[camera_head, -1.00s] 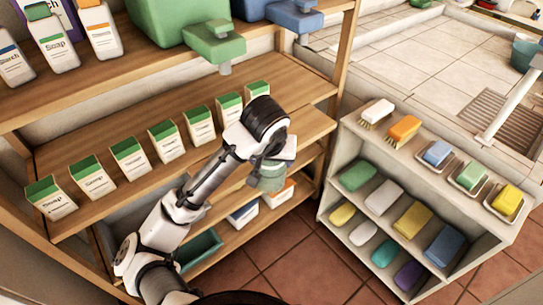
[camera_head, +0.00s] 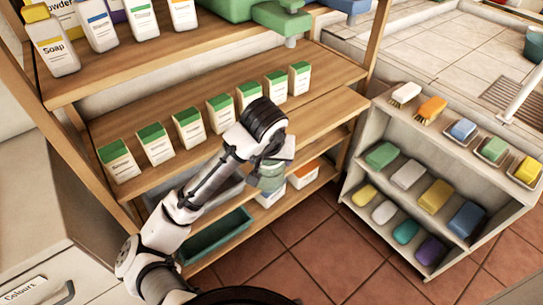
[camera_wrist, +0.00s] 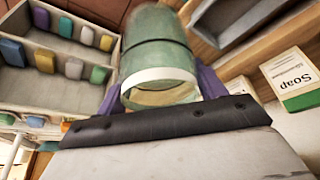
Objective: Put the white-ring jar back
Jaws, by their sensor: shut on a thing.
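My gripper (camera_head: 272,160) is shut on a pale green glass jar, held in front of the wooden rack. The jar (camera_head: 266,180) is partly hidden by my gripper in the head view. In the wrist view the jar (camera_wrist: 158,55) lies between the purple fingers of my gripper (camera_wrist: 160,88). A white ring (camera_wrist: 160,75) runs around its near end, and a dark band circles it further along. Its near end looks open or see-through; I cannot tell which.
The wooden rack's middle shelf (camera_head: 240,160) bears a row of green-topped soap boxes (camera_head: 188,127). A dark green bin (camera_head: 218,238) stands on its low shelf. A pale shelf unit (camera_head: 375,140) with brushes and coloured soaps stands right. A white cabinet (camera_head: 50,275) is at lower left.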

